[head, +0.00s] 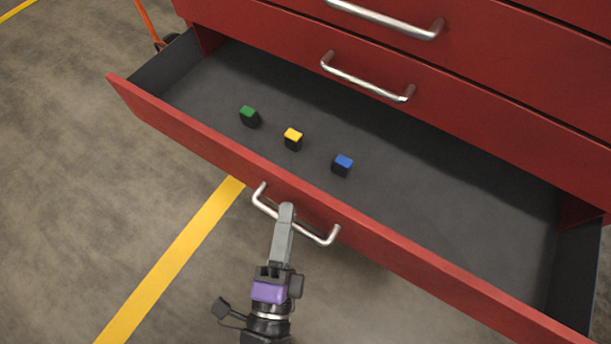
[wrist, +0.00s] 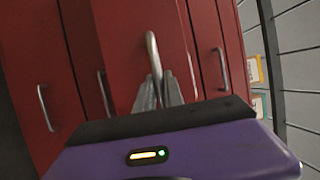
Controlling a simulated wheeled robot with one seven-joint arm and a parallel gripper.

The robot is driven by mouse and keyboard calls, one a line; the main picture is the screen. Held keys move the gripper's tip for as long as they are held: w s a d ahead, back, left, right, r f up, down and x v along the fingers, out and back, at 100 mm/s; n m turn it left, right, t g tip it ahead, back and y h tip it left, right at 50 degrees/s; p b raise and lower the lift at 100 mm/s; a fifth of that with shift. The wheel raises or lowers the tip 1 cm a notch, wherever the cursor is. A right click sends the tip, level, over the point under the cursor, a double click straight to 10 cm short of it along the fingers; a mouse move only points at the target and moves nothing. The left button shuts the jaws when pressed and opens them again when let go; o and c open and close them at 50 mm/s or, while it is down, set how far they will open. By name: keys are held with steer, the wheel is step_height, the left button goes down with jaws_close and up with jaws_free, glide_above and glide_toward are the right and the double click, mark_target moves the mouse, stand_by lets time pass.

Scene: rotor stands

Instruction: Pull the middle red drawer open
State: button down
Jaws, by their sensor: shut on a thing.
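A red drawer (head: 420,262) stands well open in the head view, its dark grey inside showing. In the wrist view its front (wrist: 135,45) stands between other red drawer fronts on both sides. Its silver bar handle (head: 320,238) also shows in the wrist view (wrist: 152,48). My gripper (head: 286,212) is shut on this handle, near its middle, coming from below in the head view. The fingers (wrist: 160,92) hide part of the handle in the wrist view.
Three small blocks lie in the drawer: green-topped (head: 249,117), yellow-topped (head: 293,139) and blue-topped (head: 342,166). Closed drawers with silver handles (head: 368,78) are above it. A yellow line (head: 170,265) crosses the clear floor at left. An orange-legged object (head: 148,22) stands behind.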

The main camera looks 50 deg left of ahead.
steer(key=shift+s+d, duration=0.3)
steer(key=shift+s, duration=0.6)
steer(key=shift+s+d, duration=0.3)
steer(key=shift+s, duration=0.55)
steer(key=c, duration=1.7)
jaws_free()
steer(key=shift+s, duration=0.1)
steer(key=v, duration=0.7)
steer(key=shift+s+d+f, duration=0.1)
steer(key=shift+s+d, duration=0.1)
steer(key=shift+d, duration=0.05)
